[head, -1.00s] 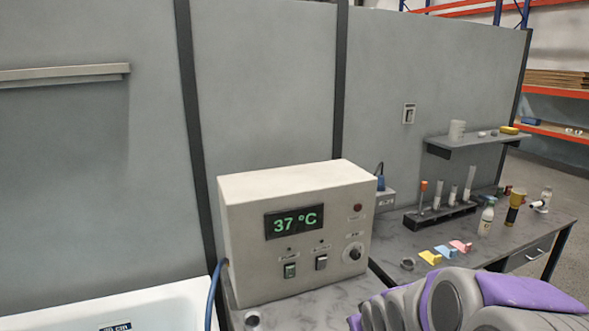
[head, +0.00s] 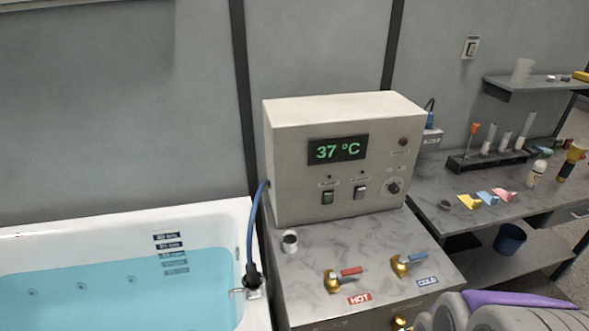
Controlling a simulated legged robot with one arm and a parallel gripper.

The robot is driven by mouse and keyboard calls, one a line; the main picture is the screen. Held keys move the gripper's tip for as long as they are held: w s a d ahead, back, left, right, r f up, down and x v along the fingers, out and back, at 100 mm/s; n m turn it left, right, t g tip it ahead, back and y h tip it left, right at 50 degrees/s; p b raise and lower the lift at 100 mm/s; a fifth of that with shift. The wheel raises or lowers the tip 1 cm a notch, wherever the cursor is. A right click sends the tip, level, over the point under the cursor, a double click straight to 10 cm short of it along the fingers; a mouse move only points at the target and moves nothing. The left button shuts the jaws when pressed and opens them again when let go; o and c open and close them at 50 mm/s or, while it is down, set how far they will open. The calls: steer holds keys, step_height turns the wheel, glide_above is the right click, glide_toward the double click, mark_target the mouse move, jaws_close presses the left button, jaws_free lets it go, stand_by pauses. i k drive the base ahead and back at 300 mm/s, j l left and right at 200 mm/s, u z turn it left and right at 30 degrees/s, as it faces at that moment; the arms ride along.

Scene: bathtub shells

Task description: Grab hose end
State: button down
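A blue hose (head: 252,222) leaves the left side of the beige control box and runs down to the bathtub's right rim. Its dark lower end (head: 254,277) meets a metal fitting (head: 254,292) on the rim. I cannot tell whether the end is plugged in or only resting there. The bathtub (head: 215,222) is white and holds blue water. Part of my grey and purple arm shows at the bottom right. My gripper's fingers are not visible, and nothing visible of my arm touches the hose.
The control box (head: 338,192) reads 37 °C. A side table (head: 428,195) at right holds tubes, bottles and coloured pieces.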

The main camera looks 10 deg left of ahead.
mark_target(252, 272)
steer(key=k+j+u, duration=0.1)
steer(key=j+u, duration=0.25)
steer(key=k+j+u, duration=0.1)
steer(key=j+u, duration=0.25)
